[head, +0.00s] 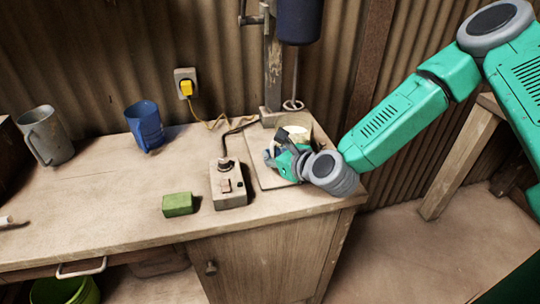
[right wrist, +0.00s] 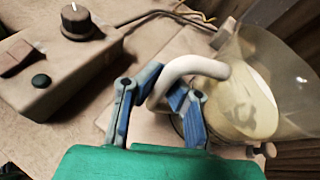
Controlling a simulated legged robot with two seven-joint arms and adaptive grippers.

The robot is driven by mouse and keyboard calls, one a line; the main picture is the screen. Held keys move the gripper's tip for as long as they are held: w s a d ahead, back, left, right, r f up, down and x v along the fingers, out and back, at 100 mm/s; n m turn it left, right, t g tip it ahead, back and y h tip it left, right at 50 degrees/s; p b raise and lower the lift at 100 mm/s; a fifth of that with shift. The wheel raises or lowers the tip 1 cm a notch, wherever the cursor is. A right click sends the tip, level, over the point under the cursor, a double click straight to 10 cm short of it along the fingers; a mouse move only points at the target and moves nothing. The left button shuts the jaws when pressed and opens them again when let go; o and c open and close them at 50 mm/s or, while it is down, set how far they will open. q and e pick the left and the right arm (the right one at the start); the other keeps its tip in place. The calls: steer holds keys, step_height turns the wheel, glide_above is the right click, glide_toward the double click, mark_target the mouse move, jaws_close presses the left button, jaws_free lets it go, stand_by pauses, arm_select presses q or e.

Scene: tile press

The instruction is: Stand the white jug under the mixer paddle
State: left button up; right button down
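The white jug (head: 298,131) stands on the mixer's base board at the right of the bench, partly hidden by my right gripper. The mixer paddle (head: 292,105), a ring on a thin rod, hangs just above and behind the jug in the head view; I cannot tell if it is centred over it. My right gripper (head: 273,155) is at the jug's near left side. In the right wrist view the gripper (right wrist: 164,82) has its blue-padded fingers closed on both sides of the jug's handle (right wrist: 195,66). My left gripper is not in view.
A control box (head: 228,186) with a knob stands left of the base board (head: 268,178), with a green block (head: 178,204) beside it. A blue mug (head: 146,126) and a grey mug (head: 46,136) stand further left. The dark mixer head (head: 300,20) is above.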

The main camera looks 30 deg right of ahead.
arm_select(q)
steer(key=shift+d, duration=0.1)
arm_select(e)
steer(key=shift+s+d+f, duration=0.1)
steer(key=c, duration=1.7)
jaws_free()
steer(key=shift+d, duration=0.15)
steer(key=shift+o, duration=0.3)
steer(key=shift+d, duration=0.2)
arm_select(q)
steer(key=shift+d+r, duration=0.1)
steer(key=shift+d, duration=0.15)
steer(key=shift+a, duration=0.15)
arm_select(e)
steer(key=shift+a, duration=0.25)
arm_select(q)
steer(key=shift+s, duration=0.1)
arm_select(e)
steer(key=v, duration=0.7)
steer(key=shift+s, duration=0.15)
steer(key=shift+s, duration=0.1)
